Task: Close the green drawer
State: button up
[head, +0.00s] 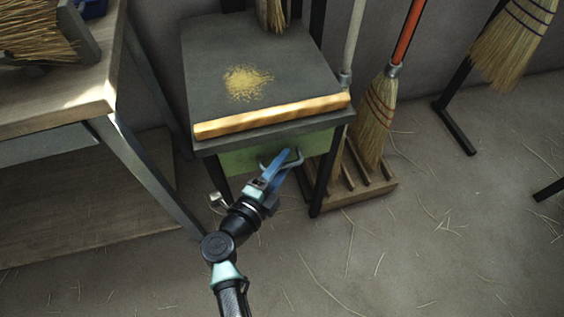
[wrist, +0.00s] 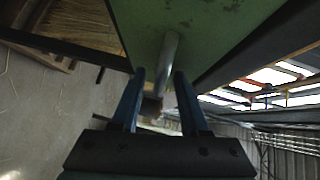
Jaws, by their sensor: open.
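The green drawer (head: 236,160) is under the front edge of a small dark table, with its green front facing me. How far it stands out is hard to tell from above. Its metal handle (head: 265,164) sticks out from the front. My gripper (head: 290,156) is at the handle, with blue fingers open. In the wrist view the green front (wrist: 205,30) fills the top, and the handle bar (wrist: 169,58) lies between the two open fingers of my gripper (wrist: 161,74). Whether a finger touches the bar is unclear.
The dark tabletop (head: 200,95) bears a wooden strip (head: 270,116) and a pile of yellowish crumbs (head: 247,83). A wooden broom rack (head: 365,187) with brooms (head: 376,120) stands close to its right. A workbench (head: 60,110) stands left. The floor in front is open, with scattered straw.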

jog(key=p+v, duration=0.3)
jog(key=v, duration=1)
jog(key=shift+w, duration=0.1)
